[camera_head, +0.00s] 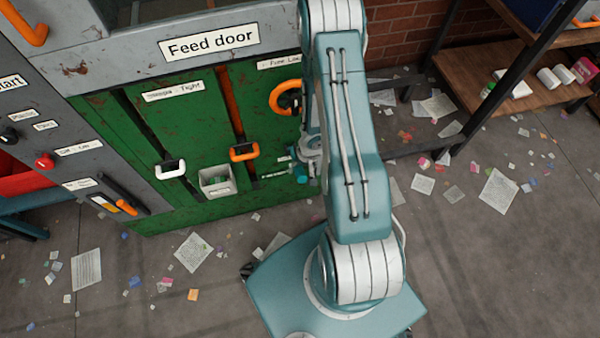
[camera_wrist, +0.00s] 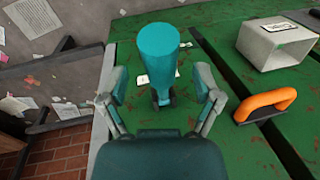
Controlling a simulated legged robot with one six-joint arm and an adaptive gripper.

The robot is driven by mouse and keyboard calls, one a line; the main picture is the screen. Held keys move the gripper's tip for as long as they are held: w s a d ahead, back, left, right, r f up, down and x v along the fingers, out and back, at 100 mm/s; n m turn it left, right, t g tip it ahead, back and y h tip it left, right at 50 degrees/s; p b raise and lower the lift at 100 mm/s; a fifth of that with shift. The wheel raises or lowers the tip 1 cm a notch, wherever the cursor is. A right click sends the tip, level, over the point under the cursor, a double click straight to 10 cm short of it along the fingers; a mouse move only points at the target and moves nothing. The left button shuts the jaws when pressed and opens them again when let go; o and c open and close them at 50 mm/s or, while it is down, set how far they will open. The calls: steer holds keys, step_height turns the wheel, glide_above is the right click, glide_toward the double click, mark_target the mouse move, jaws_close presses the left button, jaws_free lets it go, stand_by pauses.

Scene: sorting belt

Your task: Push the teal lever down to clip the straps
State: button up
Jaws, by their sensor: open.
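The teal lever (camera_wrist: 158,50) stands out from the green panel in the wrist view, its thick rounded end toward the camera. It also shows as a small teal piece low on the panel in the head view (camera_head: 299,177), partly hidden by my arm. My gripper (camera_wrist: 161,84) is open, with one finger on each side of the lever and visible gaps between. I cannot tell whether anything touches it. The straps cannot be made out.
An orange handle (camera_wrist: 265,105) and a grey box (camera_wrist: 262,48) are on the panel to the right in the wrist view. An orange ring (camera_head: 284,97) and a white handle (camera_head: 170,169) are also on the panel. A wooden shelf (camera_head: 465,75) stands at right. Papers litter the floor.

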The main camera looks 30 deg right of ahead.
steer(key=shift+w+a+f, duration=0.1)
steer(key=shift+a+f, duration=0.05)
steer(key=shift+f, duration=0.65)
steer(key=shift+a+f, duration=0.15)
steer(key=shift+f, duration=0.65)
jaws_close()
